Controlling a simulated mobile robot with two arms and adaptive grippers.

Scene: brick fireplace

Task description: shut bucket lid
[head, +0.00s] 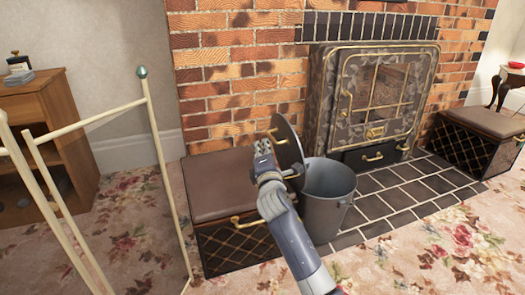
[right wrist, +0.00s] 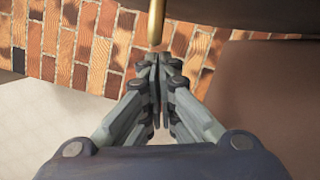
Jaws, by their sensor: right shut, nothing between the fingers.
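The grey metal bucket (head: 328,205) stands on the dark hearth tiles. Its round dark lid (head: 290,143) is open, standing steeply tilted at the bucket's left rim. A brass handle (head: 273,134) shows on the lid's left side. My right gripper (head: 262,148) is left of the lid, at its outer face. In the right wrist view its fingers (right wrist: 155,75) are shut and empty, with a brass bar (right wrist: 156,22) just beyond the tips and the dark lid (right wrist: 240,14) at the top. I cannot tell whether they touch. My left gripper is not in view.
A brown-topped box seat (head: 215,187) stands left of the bucket, close to my right arm. A cream rail stand (head: 157,130) is further left. The stove (head: 372,95) stands behind the bucket, and another box seat (head: 480,125) at right. The tiles right of the bucket are clear.

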